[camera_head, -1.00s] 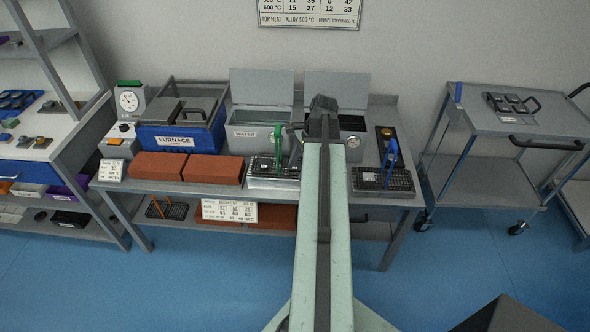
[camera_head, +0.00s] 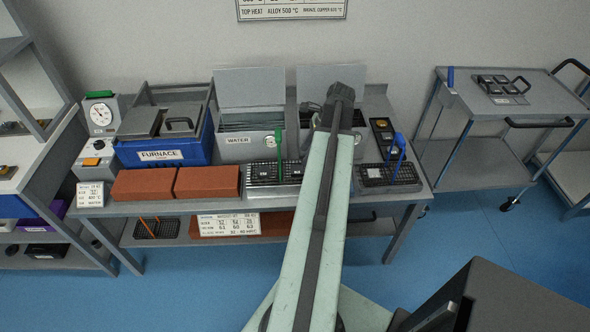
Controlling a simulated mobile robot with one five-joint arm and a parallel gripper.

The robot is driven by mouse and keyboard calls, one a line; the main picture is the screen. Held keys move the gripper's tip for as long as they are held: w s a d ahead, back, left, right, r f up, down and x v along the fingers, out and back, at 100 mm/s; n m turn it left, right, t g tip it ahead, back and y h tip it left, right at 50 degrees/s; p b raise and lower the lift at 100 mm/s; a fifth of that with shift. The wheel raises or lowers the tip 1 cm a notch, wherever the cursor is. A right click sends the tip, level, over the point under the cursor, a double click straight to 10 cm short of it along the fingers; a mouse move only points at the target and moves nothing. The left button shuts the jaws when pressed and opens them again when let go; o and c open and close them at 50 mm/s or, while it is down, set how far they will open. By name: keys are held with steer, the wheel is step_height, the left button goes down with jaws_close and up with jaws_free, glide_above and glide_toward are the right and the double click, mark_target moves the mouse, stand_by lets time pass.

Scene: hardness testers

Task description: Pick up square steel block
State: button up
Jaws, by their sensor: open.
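I cannot single out the square steel block with certainty. Small light pieces lie in the green-handled wire basket (camera_head: 262,181) in front of the water tank. One light piece lies in the blue-handled wire basket (camera_head: 403,180) at the bench's right end. Several small pieces sit in a dark tray (camera_head: 499,88) on the trolley. My pale green arm reaches up the middle over the bench, its dark end joint in front of the right tank. My gripper's fingers do not show, and the arm covers part of the bench.
On the bench (camera_head: 150,206) stand a blue furnace (camera_head: 160,155), two reddish bricks (camera_head: 207,182), a grey water tank (camera_head: 240,143) and a dark holder (camera_head: 382,133). A trolley (camera_head: 545,107) stands at right. Blue floor (camera_head: 440,235) is clear between bench and my base.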

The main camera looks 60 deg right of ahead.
mark_target(297, 169)
steer(key=shift+b+x, duration=0.6)
steer(key=shift+x, duration=0.55)
steer(key=b+x, duration=0.5)
steer(key=shift+s+d+f, duration=0.1)
steer(key=shift+s+f, duration=0.05)
steer(key=shift+f, duration=0.1)
steer(key=shift+r, duration=0.2)
jaws_close()
